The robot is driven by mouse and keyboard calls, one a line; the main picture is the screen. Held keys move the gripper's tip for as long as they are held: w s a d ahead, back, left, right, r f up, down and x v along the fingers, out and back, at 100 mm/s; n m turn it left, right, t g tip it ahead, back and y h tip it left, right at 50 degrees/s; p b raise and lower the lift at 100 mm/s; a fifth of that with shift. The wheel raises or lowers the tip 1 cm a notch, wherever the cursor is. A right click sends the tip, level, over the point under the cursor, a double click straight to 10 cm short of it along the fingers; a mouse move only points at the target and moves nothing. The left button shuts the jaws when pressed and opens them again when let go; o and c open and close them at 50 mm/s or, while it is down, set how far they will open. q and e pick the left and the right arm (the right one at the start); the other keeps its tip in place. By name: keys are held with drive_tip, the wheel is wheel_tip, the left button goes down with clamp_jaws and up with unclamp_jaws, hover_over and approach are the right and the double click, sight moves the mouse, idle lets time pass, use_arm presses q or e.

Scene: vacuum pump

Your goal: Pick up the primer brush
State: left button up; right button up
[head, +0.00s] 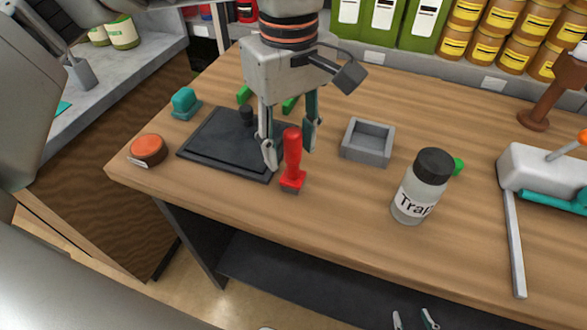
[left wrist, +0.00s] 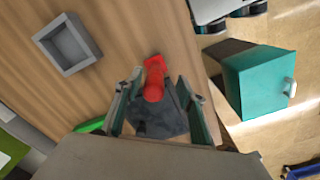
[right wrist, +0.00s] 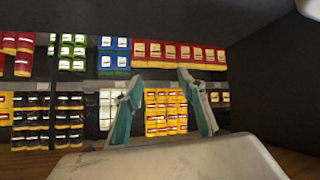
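The primer brush (head: 291,160) appears as a red upright handle with a wider red lower part and a small grey end at the wooden table's front. My left gripper (head: 291,142) reaches down over it, open, with one finger on each side of the handle. In the left wrist view the red brush (left wrist: 154,82) shows between the spread fingertips (left wrist: 158,92), with visible gaps; I see no clear contact. My right gripper (head: 415,320) is low at the bottom edge of the head view, below the tabletop. Its fingers (right wrist: 160,88) are open and empty in the right wrist view.
A black plate (head: 215,150) lies left of the brush, with a red-orange button (head: 147,150) beyond. A grey square tray (head: 368,143) and a labelled bottle (head: 420,187) stand to the right. A white device with a lever (head: 535,170) is farther right. Bare table lies between.

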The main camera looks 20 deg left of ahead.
sight(293, 163)
use_arm(q)
drive_tip(key=f, duration=0.5)
drive_tip(key=shift+w+d+f, duration=0.1)
drive_tip(key=shift+w+f, duration=0.1)
drive_tip(key=shift+w, duration=0.2)
clamp_jaws()
